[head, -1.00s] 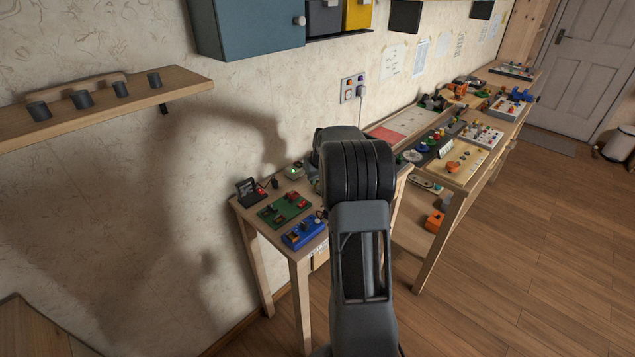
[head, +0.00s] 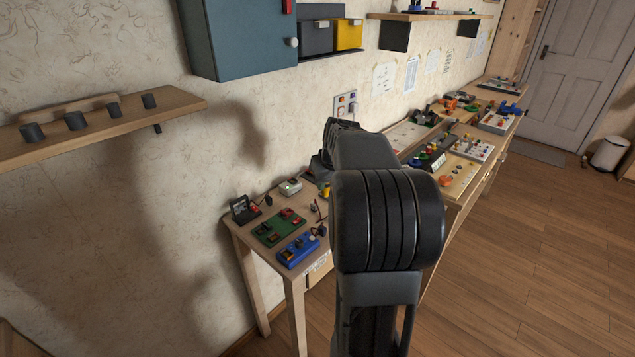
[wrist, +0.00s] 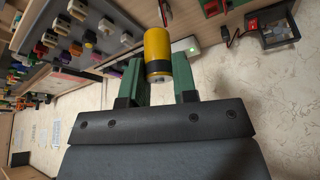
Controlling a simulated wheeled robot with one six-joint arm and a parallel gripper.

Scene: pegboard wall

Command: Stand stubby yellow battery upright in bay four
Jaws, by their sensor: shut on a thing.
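In the head view my arm hides most of the gripper; a small yellow patch (head: 326,191) beside the arm looks like the battery, above the small table's back right. A pale box with a green light (head: 290,187) stands on that table and also shows behind the battery in the wrist view (wrist: 193,49). I cannot make out bay four.
The small table (head: 262,258) holds a green board (head: 279,228), a blue block (head: 298,250) and a small black stand (head: 243,209). A longer cluttered bench stands to the right. A shelf with dark cylinders (head: 75,121) and a blue cabinet (head: 240,40) hang on the wall.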

